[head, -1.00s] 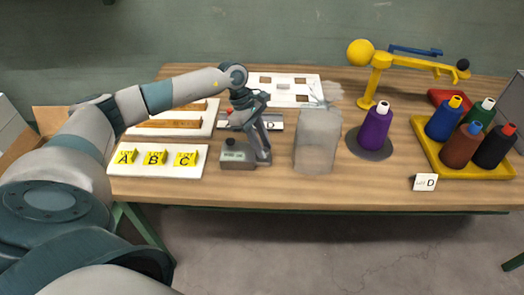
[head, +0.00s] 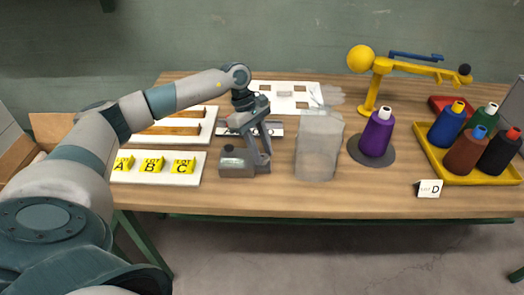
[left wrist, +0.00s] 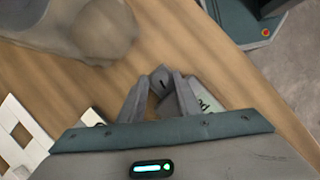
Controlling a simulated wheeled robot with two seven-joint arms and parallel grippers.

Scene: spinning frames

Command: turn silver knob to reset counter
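The counter (head: 237,166) is a small grey box near the table's front edge, left of centre in the head view. Its display window shows partly in the left wrist view (left wrist: 206,102), mostly behind a finger. The silver knob (left wrist: 162,82), with a dark mark, sits between my left fingertips in the left wrist view. My left gripper (head: 264,164) reaches down at the counter's right side. Its fingers appear closed against the knob's two sides. In the head view the gripper hides the knob. My right gripper is not in view.
A translucent grey shape (head: 319,148) stands just right of my gripper. A purple bobbin (head: 377,133) stands on a dark disc beyond it. A yellow tray (head: 440,177) holds several bobbins at right. Yellow lot blocks (head: 152,165) sit left of the counter.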

